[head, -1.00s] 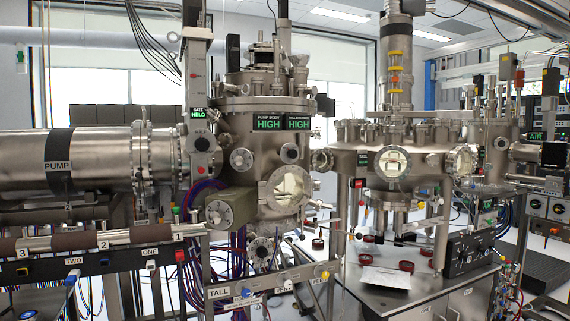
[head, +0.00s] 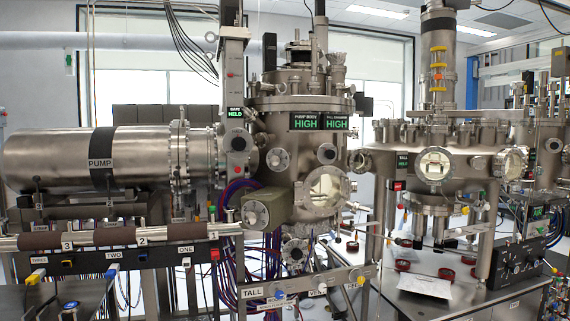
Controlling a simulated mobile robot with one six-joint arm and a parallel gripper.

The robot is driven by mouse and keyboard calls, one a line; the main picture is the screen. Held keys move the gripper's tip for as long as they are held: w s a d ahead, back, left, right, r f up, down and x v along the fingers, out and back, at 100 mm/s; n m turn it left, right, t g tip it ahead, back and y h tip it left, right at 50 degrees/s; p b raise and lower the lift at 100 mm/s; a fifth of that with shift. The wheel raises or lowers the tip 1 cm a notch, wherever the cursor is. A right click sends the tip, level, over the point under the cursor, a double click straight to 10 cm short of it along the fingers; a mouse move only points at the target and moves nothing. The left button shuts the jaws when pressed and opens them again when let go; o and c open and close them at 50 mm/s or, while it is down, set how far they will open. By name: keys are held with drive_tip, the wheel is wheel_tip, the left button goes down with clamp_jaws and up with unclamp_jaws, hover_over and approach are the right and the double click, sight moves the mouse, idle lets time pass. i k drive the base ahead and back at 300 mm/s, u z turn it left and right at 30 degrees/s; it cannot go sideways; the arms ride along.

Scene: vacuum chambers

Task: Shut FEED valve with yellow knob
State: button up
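A small yellow knob (head: 361,279) sits near the right end of the metal rail (head: 300,293) below the tall chamber, at the lower middle of the head view. Beside it is a small label, partly hidden and too small to read surely. To its left on the same rail are a white knob (head: 322,288) and a blue knob (head: 280,293), with a plate reading TALL (head: 253,292) at the left end. Whether the yellow knob's valve is open or shut I cannot tell. My gripper is not in view.
Another yellow knob (head: 37,272) is on the left rail, with blue and white knobs. The tall chamber (head: 290,160) stands behind the middle rail. A steel bench (head: 450,300) with red rings and a paper is at right. Cables hang below the rails.

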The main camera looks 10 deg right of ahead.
sight(361, 279)
drive_tip(key=u, duration=0.15)
drive_tip(key=i, duration=0.85)
drive_tip(key=z, duration=0.3)
